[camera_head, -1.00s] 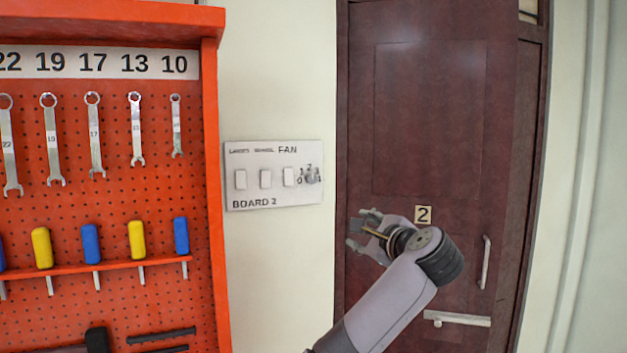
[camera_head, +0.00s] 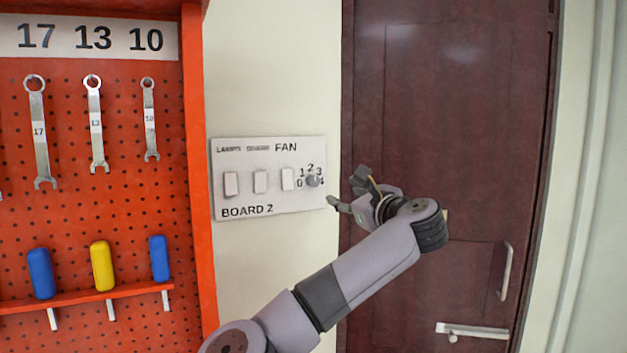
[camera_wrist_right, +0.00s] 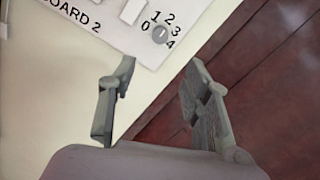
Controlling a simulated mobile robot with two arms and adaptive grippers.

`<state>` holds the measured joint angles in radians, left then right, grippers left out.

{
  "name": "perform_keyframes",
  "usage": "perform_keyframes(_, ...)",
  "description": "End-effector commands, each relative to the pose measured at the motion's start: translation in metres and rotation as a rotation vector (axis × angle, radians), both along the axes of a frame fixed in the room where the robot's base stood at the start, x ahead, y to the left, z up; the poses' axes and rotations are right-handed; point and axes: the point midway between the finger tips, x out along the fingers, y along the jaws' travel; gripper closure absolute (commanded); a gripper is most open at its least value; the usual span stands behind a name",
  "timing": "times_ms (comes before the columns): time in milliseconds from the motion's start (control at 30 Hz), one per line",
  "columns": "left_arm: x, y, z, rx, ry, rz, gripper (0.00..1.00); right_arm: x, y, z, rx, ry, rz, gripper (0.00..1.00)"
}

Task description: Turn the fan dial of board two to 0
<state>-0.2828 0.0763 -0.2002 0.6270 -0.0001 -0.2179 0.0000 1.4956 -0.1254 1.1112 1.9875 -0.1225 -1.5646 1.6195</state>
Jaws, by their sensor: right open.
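Board two (camera_head: 290,203) is a white panel on the wall, marked "BOARD 2" and "FAN". Its fan dial (camera_head: 313,181) is a small grey round knob at the panel's right end, with the numbers 0 to 4 around it. In the right wrist view the dial (camera_wrist_right: 160,34) shows at the top, beyond the fingertips; I cannot tell surely which number it points to. My right gripper (camera_head: 346,189) is open and empty, just right of the dial and apart from it. It also shows in the right wrist view (camera_wrist_right: 160,72). My left gripper is not in view.
Several white rocker switches (camera_head: 260,182) sit on the board left of the dial. An orange tool rack (camera_head: 195,200) with wrenches and coloured handles stands at the left. A dark red door (camera_head: 440,110) with a handle (camera_head: 506,272) is at the right.

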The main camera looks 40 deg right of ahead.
Motion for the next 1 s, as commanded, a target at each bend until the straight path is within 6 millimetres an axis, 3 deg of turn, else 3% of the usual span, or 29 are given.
perform_keyframes(133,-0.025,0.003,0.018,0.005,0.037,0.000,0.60,0.030,-0.008,0.004,0.001,0.004,0.005,0.55)
perform_keyframes(300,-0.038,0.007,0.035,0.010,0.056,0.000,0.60,0.066,-0.019,0.005,0.001,0.003,0.005,0.55)
perform_keyframes(433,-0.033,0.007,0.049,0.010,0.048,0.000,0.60,0.092,-0.029,0.004,0.002,0.003,0.003,0.55)
perform_keyframes(700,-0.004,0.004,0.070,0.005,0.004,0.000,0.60,0.134,-0.042,0.003,0.002,0.000,0.001,0.55)
perform_keyframes(1000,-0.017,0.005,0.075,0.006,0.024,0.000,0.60,0.150,-0.047,0.000,0.001,0.000,0.000,0.55)
